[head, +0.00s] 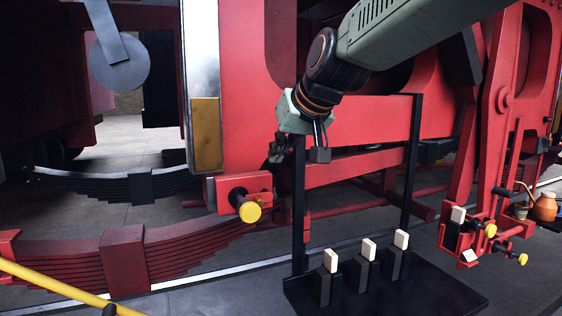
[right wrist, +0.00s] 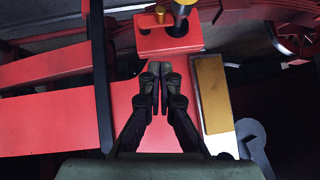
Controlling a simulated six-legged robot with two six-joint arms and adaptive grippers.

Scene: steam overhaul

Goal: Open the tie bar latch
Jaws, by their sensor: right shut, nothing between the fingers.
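A red block (head: 238,190) with a yellow-ended knob (head: 249,211) sticks out from the red frame at centre left; it looks like the latch, though I cannot be sure. In the right wrist view the red block (right wrist: 168,38) is at the top, with a yellow knob (right wrist: 182,10) standing out from it. My right gripper (head: 272,158) is just above and right of the block in the head view, partly dark against the frame. In the wrist view its fingertips (right wrist: 158,78) are together and empty, short of the block. My left gripper is not in view.
A black stand (head: 425,296) with several white-topped posts is at the lower centre. A brass plate (head: 207,135) is above the block. Another red bracket (head: 452,238) with yellow knobs is at the right. Leaf springs (head: 80,262) lie at the left. A yellow rail (head: 55,283) crosses the lower left.

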